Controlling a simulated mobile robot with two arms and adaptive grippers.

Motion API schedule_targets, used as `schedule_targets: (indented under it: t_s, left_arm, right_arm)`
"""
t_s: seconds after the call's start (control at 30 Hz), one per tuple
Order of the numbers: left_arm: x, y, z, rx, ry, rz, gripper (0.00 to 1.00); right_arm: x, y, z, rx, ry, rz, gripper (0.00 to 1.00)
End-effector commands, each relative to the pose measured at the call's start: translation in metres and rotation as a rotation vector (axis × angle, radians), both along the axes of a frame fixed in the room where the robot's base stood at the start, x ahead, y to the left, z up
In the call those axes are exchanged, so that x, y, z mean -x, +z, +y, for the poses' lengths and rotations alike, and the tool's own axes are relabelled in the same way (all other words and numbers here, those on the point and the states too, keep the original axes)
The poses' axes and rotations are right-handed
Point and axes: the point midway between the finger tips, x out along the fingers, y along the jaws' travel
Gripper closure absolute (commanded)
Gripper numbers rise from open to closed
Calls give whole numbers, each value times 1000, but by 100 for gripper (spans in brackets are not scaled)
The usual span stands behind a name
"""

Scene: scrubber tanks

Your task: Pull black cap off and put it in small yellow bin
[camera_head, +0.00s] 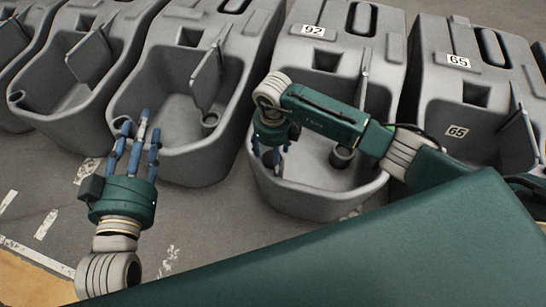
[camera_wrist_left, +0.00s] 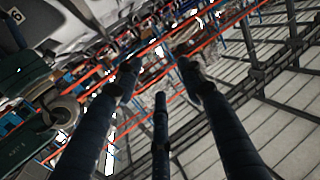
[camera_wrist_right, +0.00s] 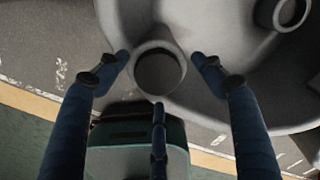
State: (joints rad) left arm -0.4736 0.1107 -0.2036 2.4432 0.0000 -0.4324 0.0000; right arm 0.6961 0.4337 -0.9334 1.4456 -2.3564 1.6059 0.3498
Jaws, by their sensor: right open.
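My right gripper (camera_head: 272,158) reaches down into the front of the grey tank (camera_head: 340,195) labelled 92. In the right wrist view my right gripper (camera_wrist_right: 160,75) is open, its fingers apart around a round, dark-centred fitting (camera_wrist_right: 158,73) on the tank's rim side. I cannot tell whether this dark round is the black cap or an open hole. No finger clearly touches it. My left gripper (camera_head: 138,135) is raised at the left, fingers spread, open and empty. It also shows empty in the left wrist view (camera_wrist_left: 160,75). I see no small yellow bin in any view.
A second round fitting (camera_head: 342,156) stands inside the same tank; it also shows in the right wrist view (camera_wrist_right: 288,12). More grey tanks stand in a row on both sides. The floor (camera_head: 200,225) in front is clear, with white markings.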

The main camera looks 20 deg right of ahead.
Motion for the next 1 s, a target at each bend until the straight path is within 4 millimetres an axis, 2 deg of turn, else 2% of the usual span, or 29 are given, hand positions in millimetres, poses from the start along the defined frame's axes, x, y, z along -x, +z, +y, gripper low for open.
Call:
schedule_targets:
  t_s: [0.17, 0.43, 0.67, 0.8, 0.83, 0.97, 1.0]
  left_arm:
    - [-1, 10, -2, 11, -3, -43, 60]
    - [-1, 11, -2, 12, -3, -47, 60]
    - [-1, 11, -2, 12, -3, -46, 60]
    - [-1, 11, -2, 12, -3, -47, 60]
    - [-1, 11, -2, 12, -3, -47, 60]
    - [-1, 11, -2, 12, -3, -46, 60]
    - [-1, 11, -2, 12, -3, -46, 60]
  right_arm:
    - [0, -6, 1, -1, 1, -1, 32]
    - [0, -6, 1, -1, 1, -1, 32]
    - [0, -6, 0, -1, 1, 1, 78]
    - [1, -7, 0, 1, 1, 3, 78]
    - [1, -7, -1, 2, 1, 4, 56]
    - [2, -7, -1, 3, 0, 5, 82]
    - [2, -7, -1, 4, 0, 6, 85]
